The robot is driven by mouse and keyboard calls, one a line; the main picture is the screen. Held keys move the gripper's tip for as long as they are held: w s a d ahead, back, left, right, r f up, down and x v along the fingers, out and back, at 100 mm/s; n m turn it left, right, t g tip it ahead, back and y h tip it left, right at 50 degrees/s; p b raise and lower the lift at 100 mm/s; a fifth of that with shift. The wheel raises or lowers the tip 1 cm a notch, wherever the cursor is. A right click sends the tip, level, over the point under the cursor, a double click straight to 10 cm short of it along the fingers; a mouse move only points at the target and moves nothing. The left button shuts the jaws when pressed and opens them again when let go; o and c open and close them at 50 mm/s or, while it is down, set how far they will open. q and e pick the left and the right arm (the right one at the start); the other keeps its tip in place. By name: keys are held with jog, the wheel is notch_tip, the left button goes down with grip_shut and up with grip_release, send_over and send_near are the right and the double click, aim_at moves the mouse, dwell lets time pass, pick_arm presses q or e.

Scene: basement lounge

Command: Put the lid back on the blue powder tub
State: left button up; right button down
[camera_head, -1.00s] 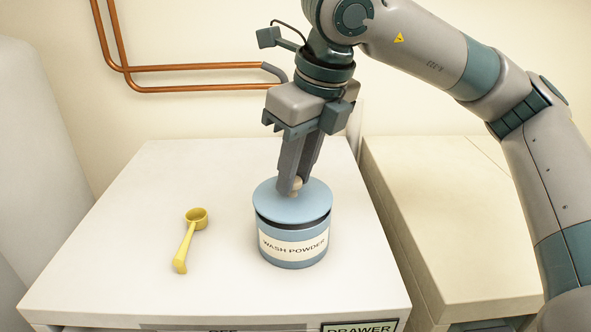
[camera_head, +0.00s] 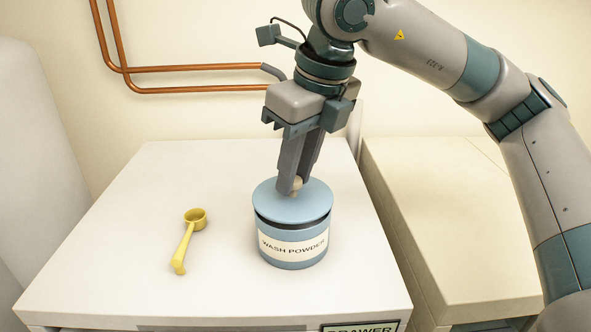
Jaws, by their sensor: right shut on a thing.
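The blue powder tub (camera_head: 293,243), labelled WASH POWDER, stands upright on the white top on the right half. Its light blue lid (camera_head: 275,205) is at the tub's mouth, with a dark band showing between lid and tub wall at the front. I cannot tell whether the lid touches the rim. My right gripper (camera_head: 297,187) points down from above and is shut on the lid's pale round knob (camera_head: 298,184). The fingers partly hide the knob. My left gripper is not in view.
A yellow scoop (camera_head: 187,240) lies on the white top (camera_head: 110,260) left of the tub. A cream-coloured unit (camera_head: 440,220) stands to the right across a narrow gap. Copper pipes (camera_head: 190,68) run along the back wall. The top's left part is clear.

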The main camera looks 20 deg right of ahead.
dwell(0.3)
jog(key=shift+b, duration=0.5)
dwell(0.7)
jog(key=shift+s+d+f+b, duration=0.2)
jog(key=shift+s+d+b, duration=0.15)
jog(key=shift+b, duration=0.1)
